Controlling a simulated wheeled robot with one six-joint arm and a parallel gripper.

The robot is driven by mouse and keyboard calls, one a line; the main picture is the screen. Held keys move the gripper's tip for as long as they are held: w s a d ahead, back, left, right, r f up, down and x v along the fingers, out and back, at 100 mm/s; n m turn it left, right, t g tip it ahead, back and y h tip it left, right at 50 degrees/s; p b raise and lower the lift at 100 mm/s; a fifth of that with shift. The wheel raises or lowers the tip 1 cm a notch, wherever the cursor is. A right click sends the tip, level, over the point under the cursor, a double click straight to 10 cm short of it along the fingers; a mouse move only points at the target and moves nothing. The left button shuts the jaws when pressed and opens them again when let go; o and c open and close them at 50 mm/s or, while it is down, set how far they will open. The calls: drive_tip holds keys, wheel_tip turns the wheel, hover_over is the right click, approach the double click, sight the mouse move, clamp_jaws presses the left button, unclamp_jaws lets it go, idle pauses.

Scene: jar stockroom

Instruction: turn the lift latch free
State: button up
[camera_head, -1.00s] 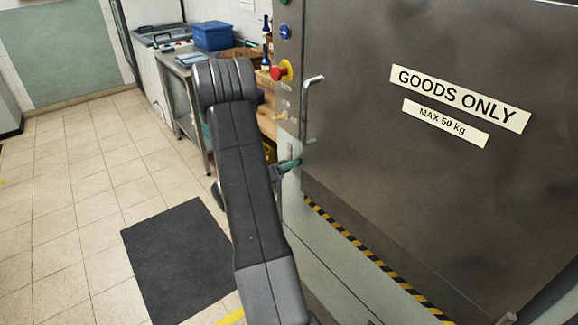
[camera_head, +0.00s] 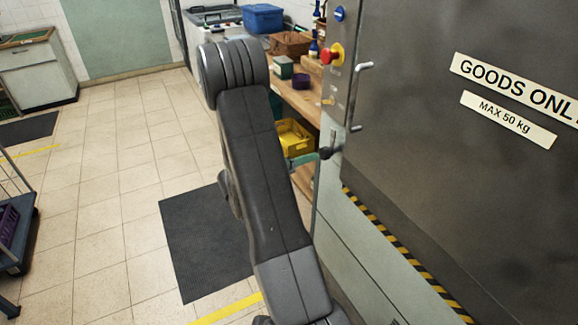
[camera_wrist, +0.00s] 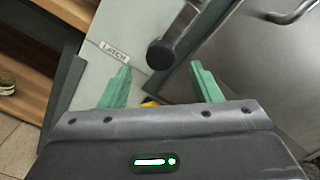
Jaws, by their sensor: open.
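The lift latch is a dark rounded handle (camera_wrist: 165,50) on the pale lift frame. A label reading LATCH (camera_wrist: 114,51) is beside it. In the wrist view my gripper (camera_wrist: 160,69) is open, with its two green fingers apart and the end of the handle ahead of and between the tips. I cannot tell whether a finger touches it. In the head view the latch (camera_head: 327,153) is a small dark knob at the frame's edge. My gripper (camera_head: 314,157) shows there only as a green finger close to it; the rest is behind my arm.
The grey lift door (camera_head: 430,170) has a GOODS ONLY sign (camera_head: 515,88) and a bar handle (camera_head: 358,98). A red button (camera_head: 331,54) is above the latch. A wooden bench (camera_head: 300,95) with a yellow crate (camera_head: 293,138) stands behind. A dark mat (camera_head: 205,240) lies on open tiled floor.

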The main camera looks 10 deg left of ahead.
sight(321, 154)
drive_tip(key=shift+v, duration=2.45)
drive_tip(key=p+x, duration=0.1)
drive_tip(key=x, duration=1.3)
drive_tip(key=shift+f, duration=0.1)
